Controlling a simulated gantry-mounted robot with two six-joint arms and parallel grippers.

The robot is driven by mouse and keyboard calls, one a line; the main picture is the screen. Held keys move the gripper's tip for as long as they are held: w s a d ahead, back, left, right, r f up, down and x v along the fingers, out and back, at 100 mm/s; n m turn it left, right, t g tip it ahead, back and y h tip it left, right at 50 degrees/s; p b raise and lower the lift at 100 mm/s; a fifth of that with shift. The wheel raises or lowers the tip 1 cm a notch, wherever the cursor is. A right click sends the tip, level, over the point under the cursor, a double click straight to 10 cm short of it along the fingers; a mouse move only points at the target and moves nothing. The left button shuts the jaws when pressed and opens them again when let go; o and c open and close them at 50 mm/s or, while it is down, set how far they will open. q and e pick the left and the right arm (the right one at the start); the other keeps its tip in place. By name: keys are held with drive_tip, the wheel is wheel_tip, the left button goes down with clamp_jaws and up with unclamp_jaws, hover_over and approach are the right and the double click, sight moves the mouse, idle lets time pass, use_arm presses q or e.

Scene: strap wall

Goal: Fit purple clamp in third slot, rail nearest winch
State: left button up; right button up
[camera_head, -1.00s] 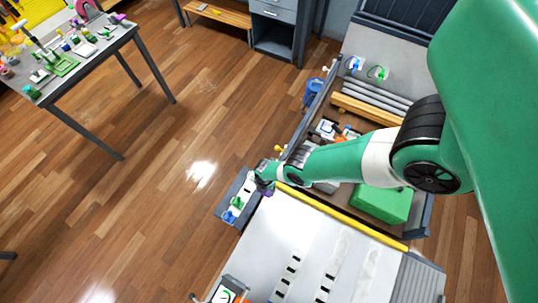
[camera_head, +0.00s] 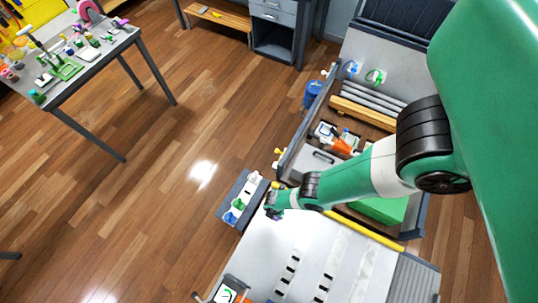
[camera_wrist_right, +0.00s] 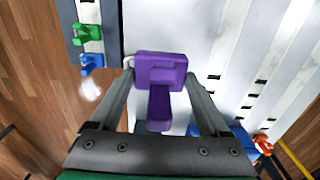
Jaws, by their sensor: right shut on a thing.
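My right gripper (camera_head: 272,207) comes in from the right over the left edge of the pale panel. In the right wrist view, its fingers (camera_wrist_right: 160,85) are shut on the purple clamp (camera_wrist_right: 158,72), with the clamp's stem toward the camera. The clamp is clear of the slotted rails. Pale rails with dark slots run along the panel: one rail (camera_head: 287,278) nearer the left, another (camera_head: 326,285) to its right. Slots also show at the right of the wrist view (camera_wrist_right: 213,78). I cannot clearly pick out the winch. My left gripper is not in view.
A grey holder (camera_head: 227,211) beside the panel carries a green clamp (camera_head: 239,203) and a blue clamp (camera_head: 230,217). A yellow bar (camera_head: 370,232) edges the panel, with a cluttered bin beyond. A cluttered table (camera_head: 95,55) stands far left. The panel between gripper and rails is clear.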

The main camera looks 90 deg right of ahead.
drive_tip(key=s+a, duration=0.5)
drive_tip(key=a, duration=0.6)
drive_tip(key=s+a, duration=0.5)
drive_tip(key=a, duration=0.7)
drive_tip(key=shift+s+b, duration=0.25)
drive_tip(key=shift+b, duration=0.2)
drive_tip(key=shift+f, duration=0.15)
wheel_tip(320, 180, down, 18)
drive_tip(key=b, duration=1.8)
drive_tip(key=shift+f+b, duration=0.1)
drive_tip(key=shift+b, duration=0.3)
drive_tip(key=shift+f, duration=0.15)
drive_tip(key=shift+f+b, duration=0.3)
drive_tip(key=shift+b, duration=0.2)
drive_tip(key=shift+f+b, duration=1.05)
drive_tip(key=shift+r, duration=0.1)
